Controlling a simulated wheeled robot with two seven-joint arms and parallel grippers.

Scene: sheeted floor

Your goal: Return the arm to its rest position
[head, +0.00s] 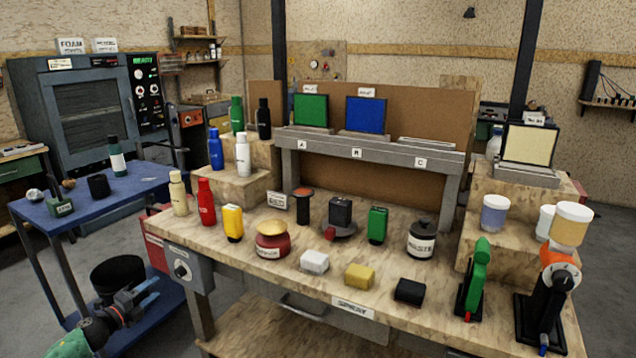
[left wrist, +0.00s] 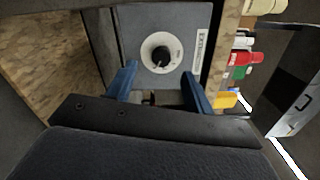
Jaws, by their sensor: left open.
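My left gripper (head: 153,290) is at the lower left of the head view, low beside the blue side table and left of the workbench. Its two blue fingers are spread apart with nothing between them. In the left wrist view the open fingers (left wrist: 160,88) point toward a grey control box with a round dial (left wrist: 161,56). The fingers look apart from the dial, though the exact gap is hard to judge. My right gripper is in neither view.
The workbench (head: 330,278) holds bottles, jars, blocks and two dispensers. The grey dial box (head: 181,270) is on its left end. A blue side table (head: 120,192) with a few items stands at left, with a black bucket (head: 118,272) below, close to my left gripper.

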